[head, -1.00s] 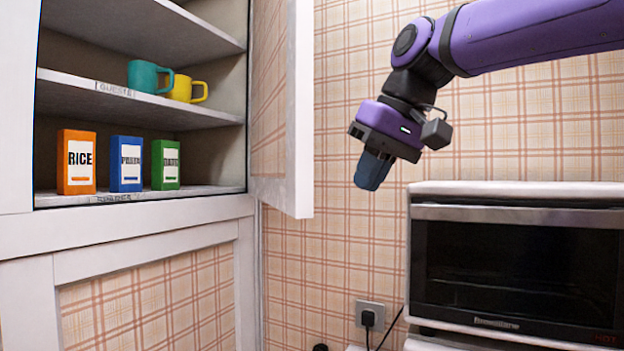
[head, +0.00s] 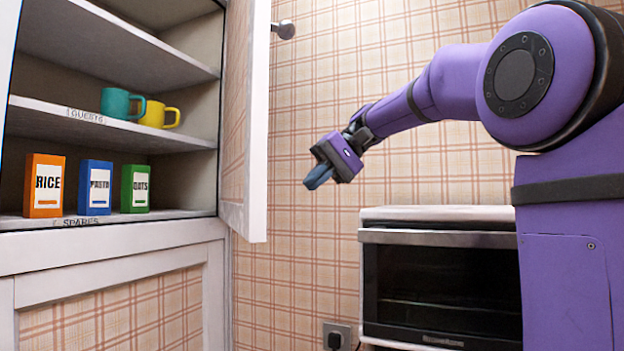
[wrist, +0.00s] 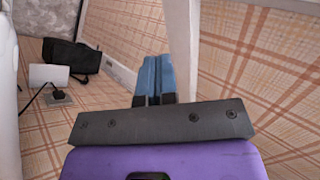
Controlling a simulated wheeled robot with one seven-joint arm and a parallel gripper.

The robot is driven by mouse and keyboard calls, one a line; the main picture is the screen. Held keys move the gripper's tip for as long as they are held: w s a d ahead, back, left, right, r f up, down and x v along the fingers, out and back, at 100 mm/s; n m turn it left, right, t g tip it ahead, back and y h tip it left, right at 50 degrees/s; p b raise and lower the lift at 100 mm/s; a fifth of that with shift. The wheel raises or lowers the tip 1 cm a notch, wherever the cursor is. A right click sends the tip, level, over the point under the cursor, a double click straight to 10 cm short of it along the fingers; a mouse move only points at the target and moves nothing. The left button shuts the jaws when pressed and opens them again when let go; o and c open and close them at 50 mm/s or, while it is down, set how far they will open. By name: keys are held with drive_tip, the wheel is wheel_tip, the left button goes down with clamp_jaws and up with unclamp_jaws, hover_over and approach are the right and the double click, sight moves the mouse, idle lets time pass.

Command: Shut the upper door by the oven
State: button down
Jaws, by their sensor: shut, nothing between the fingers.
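The upper cupboard door (head: 257,130) stands open at the right side of the cupboard, swung out toward me, with a round metal knob (head: 284,29) near its top on the right face. The oven (head: 440,280) is at the lower right. My gripper (head: 319,176) is shut and empty, right of the door and above the oven's left end, apart from the door in the head view. In the wrist view my blue fingers (wrist: 153,78) are together, and a pale upright edge (wrist: 183,50), probably the door's, stands just right of them.
The open shelves (head: 110,60) hold a teal mug (head: 116,103), a yellow mug (head: 155,116) and orange, blue and green boxes (head: 95,188). A wall socket (head: 336,335) with a plug is below. A black object (wrist: 72,55) lies on the floor.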

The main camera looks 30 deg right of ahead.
drive_tip(key=w+a+f, duration=0.1)
drive_tip(key=a+f, duration=0.3)
drive_tip(key=a, duration=0.5)
drive_tip(key=shift+w+f, duration=0.15)
drive_tip(key=shift+f, duration=0.2)
drive_tip(key=w+a+m+t+h, duration=0.1)
drive_tip(key=w+a+m+t, duration=0.15)
drive_tip(key=a, duration=0.75)
drive_tip(key=w+a+m+t, duration=0.15)
drive_tip(key=w+a, duration=0.25)
drive_tip(key=a, duration=0.6)
drive_tip(key=w+a+m+t+h, duration=0.1)
drive_tip(key=w+a+m, duration=0.3)
drive_tip(key=w+a, duration=0.8)
drive_tip(key=shift+w+a+r+t+h, duration=0.25)
drive_tip(key=shift+a+r+t+h, duration=0.2)
drive_tip(key=shift+a, duration=1.15)
drive_tip(key=shift+f, duration=0.1)
